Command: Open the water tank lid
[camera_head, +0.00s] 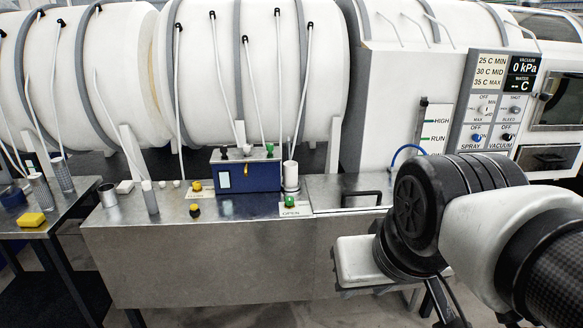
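The water tank appears to be the long brushed-metal box (200,262) below the white drums. A flat metal lid (335,185) lies level on the right part of its top, and it looks closed. The lid's right end is partly hidden behind my arm. My arm comes in from the lower right, with its black joint to the right of the handle. I cannot make out my gripper's fingers, so I cannot see whether they hold anything.
A blue box (246,170), a white cylinder (290,177) and a green button (290,202) marked OPEN are left of the lid. A yellow knob (195,186) is farther left. White drums (250,70) and a control panel (494,105) stand behind. A side table (58,220) is at left.

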